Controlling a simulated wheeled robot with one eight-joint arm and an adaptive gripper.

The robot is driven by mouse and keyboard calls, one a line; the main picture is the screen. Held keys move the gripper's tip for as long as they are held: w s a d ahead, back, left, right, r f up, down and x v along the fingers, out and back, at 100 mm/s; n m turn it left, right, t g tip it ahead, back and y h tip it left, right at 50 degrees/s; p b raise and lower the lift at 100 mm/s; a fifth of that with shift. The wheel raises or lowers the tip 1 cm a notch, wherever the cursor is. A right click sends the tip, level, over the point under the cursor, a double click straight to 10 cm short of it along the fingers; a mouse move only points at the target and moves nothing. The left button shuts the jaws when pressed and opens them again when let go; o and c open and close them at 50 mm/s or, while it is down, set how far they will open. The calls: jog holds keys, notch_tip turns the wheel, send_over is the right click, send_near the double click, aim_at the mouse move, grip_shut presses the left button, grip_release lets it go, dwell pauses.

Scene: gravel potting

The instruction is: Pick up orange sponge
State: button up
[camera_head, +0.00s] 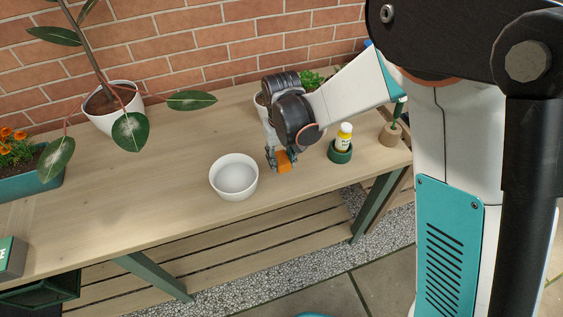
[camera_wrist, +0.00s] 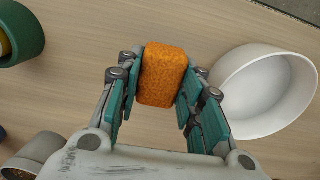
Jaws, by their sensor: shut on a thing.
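The orange sponge (camera_head: 284,161) is a small block at the end of my arm in the head view. In the wrist view the orange sponge (camera_wrist: 162,74) stands between the two teal finger pads. My gripper (camera_head: 279,160) is shut on it, and the pads of my gripper (camera_wrist: 159,84) touch its left and right sides. Whether the sponge rests on the table or is slightly above it, I cannot tell.
A white bowl (camera_head: 234,177) is just left of my gripper. A yellow bottle (camera_head: 344,136) in a green holder (camera_head: 340,154) is to the right. Potted plants stand along the back by the brick wall. The wooden table (camera_head: 180,150) is clear left of the bowl.

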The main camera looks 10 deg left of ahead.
aim_at(281, 157)
notch_tip(281, 157, up, 16)
jog(key=p, duration=0.4)
jog(key=shift+p, duration=0.3)
jog(key=shift+o, duration=0.7)
jog(key=shift+c, duration=0.7)
jog(key=shift+a+r, duration=0.1)
